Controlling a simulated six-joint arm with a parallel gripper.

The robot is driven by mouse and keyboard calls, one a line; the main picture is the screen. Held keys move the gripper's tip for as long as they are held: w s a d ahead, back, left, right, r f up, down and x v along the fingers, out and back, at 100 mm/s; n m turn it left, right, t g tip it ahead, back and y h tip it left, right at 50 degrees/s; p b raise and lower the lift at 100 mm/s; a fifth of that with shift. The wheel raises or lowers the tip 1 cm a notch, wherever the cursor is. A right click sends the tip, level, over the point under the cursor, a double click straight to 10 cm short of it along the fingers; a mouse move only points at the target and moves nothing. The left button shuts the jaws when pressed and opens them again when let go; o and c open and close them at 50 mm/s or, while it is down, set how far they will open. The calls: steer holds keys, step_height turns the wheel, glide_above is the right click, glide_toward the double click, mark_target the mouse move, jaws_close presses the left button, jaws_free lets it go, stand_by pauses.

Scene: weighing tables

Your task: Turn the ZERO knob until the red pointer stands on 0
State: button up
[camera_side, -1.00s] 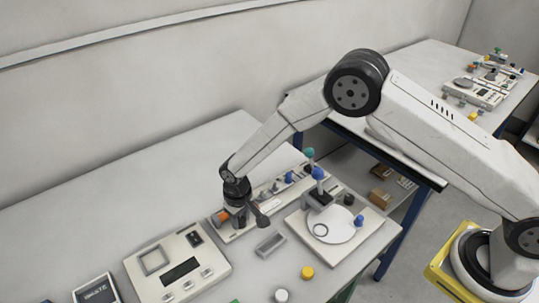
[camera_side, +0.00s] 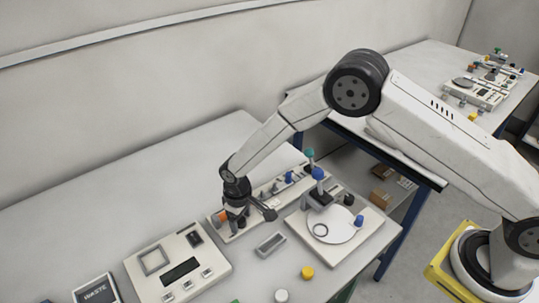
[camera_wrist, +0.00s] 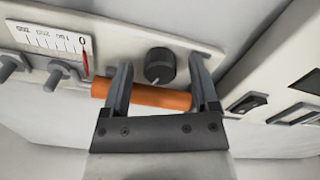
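The black ZERO knob (camera_wrist: 160,65), with a pale line on its face, sits on a cream panel (camera_wrist: 198,46) in the wrist view. My gripper (camera_wrist: 161,66) is open, with one finger on each side of the knob and a gap visible at both sides. In the side view my gripper (camera_side: 238,222) is down at the panel's near end and hides the knob. The red pointer (camera_wrist: 86,63) stands by the 0 end of the white scale (camera_wrist: 50,40), slightly right of the 0 numeral. Whether it is exactly on 0 is too small to tell.
In the side view, a balance with a display (camera_side: 180,272), a grey tray (camera_side: 270,244) and a white-plated stand (camera_side: 365,238) are close by.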

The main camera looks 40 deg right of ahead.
mark_target(242, 219)
steer(key=shift+r, duration=0.15)
steer(key=shift+r, duration=3.8)
steer(key=shift+d+r, duration=0.15)
steer(key=shift+d, duration=0.1)
steer(key=s+d+r+m+t, duration=0.1)
steer(key=s+d+r, duration=0.2)
steer(key=d+r, duration=0.15)
steer(key=s+d+r+m, duration=0.1)
steer(key=s+d+r, duration=0.2)
steer(key=d, duration=0.3)
steer(key=s+d+r+m+t, duration=0.1)
steer(key=s+d+r+m, duration=0.1)
steer(key=s+d, duration=0.7)
steer(key=s+r, duration=0.1)
steer(key=s, duration=0.3)
steer(key=shift+s+m+t, duration=0.25)
steer(key=shift+m+t, duration=0.05)
steer(key=shift+m, duration=0.1)
